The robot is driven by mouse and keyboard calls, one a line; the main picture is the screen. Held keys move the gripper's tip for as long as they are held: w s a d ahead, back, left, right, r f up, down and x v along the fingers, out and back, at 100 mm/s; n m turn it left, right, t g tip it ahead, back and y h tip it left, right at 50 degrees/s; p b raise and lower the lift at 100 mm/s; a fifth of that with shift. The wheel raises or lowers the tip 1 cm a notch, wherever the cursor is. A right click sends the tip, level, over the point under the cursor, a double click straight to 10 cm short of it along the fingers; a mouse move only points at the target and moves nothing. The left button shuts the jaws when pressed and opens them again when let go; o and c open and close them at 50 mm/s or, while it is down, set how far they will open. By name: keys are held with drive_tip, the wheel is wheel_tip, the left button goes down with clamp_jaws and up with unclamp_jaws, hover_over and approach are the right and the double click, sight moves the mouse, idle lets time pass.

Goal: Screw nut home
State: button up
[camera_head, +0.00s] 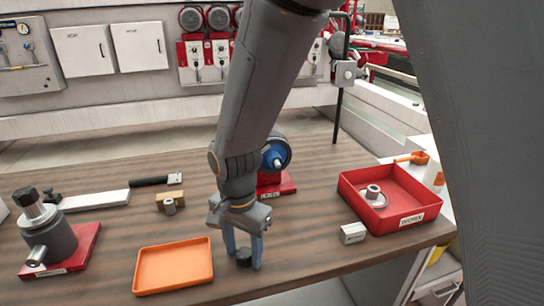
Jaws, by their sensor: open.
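My gripper (244,254) points down at the front of the wooden bench, with its two blue-grey fingers apart. A small dark round piece (243,258), possibly the nut, shows between the fingertips; I cannot tell whether they touch it. Behind my arm, a blue wheel (271,154) with a light shaft end stands on a red base (285,186), partly hidden by the arm. I cannot clearly identify a nut on the shaft. A small grey cylindrical piece (169,207) lies by a tan block at the left.
An orange tray (174,288) lies empty just left of my gripper. A red tray (414,203) with metal rings stands at the right, beside a small grey block (353,233). A metal fixture (56,241) on a red plate stands at the far left. The bench's front edge is close.

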drive_tip(key=c, duration=1)
drive_tip(key=shift+o, duration=0.2)
drive_tip(key=shift+r+p, duration=3.3)
drive_tip(key=shift+r, duration=0.25)
drive_tip(key=shift+s, duration=0.1)
